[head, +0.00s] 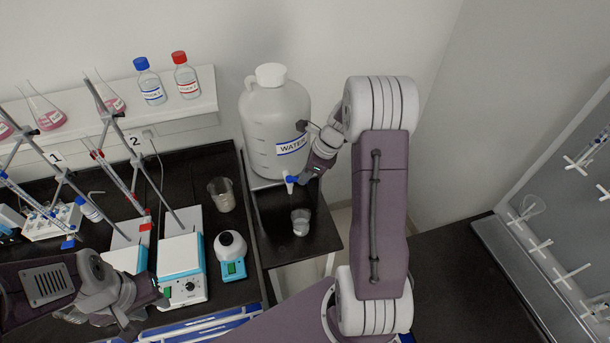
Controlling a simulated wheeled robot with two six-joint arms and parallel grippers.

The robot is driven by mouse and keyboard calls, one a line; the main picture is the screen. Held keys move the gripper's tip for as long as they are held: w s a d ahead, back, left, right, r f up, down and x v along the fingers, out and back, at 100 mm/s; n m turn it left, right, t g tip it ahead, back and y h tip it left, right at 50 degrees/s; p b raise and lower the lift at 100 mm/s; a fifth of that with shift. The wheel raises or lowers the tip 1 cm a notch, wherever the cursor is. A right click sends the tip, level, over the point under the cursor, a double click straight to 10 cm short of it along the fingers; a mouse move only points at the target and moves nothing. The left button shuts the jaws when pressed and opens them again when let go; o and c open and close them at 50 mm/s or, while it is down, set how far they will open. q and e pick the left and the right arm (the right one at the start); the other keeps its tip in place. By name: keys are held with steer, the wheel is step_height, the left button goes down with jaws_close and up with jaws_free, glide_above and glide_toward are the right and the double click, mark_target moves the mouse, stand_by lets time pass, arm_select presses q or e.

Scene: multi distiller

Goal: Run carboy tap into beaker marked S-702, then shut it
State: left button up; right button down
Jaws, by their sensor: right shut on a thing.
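The white carboy (270,115), labelled "WATER", stands on a dark side stand. Its tap (290,187) with a blue handle sits low on its front. My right gripper (299,179) is at the tap, shut on the handle, and hides part of it. A small beaker (300,226) stands upright below the tap; any marking on it is too small to read. It looks whitish inside, and I cannot tell whether water is running. My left gripper (151,307) is low at the left, away from the carboy; its jaws are unclear.
Another beaker (222,198) stands on the black bench left of the carboy. A white-and-blue device (230,255), stirrer plates (182,265) and burette stands crowd that bench. A wall shelf (190,106) holds bottles and flasks. A dark counter (460,280) at right is clear.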

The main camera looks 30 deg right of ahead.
steer(key=shift+w+d+n+g+y+p, duration=0.2)
steer(key=shift+w+n+g+p, duration=0.15)
steer(key=shift+n+p, duration=0.45)
steer(key=shift+w+d+n+g+y+p, duration=0.15)
steer(key=shift+w+n+g+p, duration=0.25)
steer(key=shift+n, duration=0.65)
steer(key=shift+w+d+n+g+y+p, duration=0.1)
steer(key=shift+w+d+n+g+p, duration=0.15)
steer(key=shift+n+p, duration=0.55)
steer(key=shift+w, duration=0.1)
steer(key=shift+n, duration=0.25)
steer(key=c, duration=1.6)
jaws_free()
steer(key=shift+o, duration=0.2)
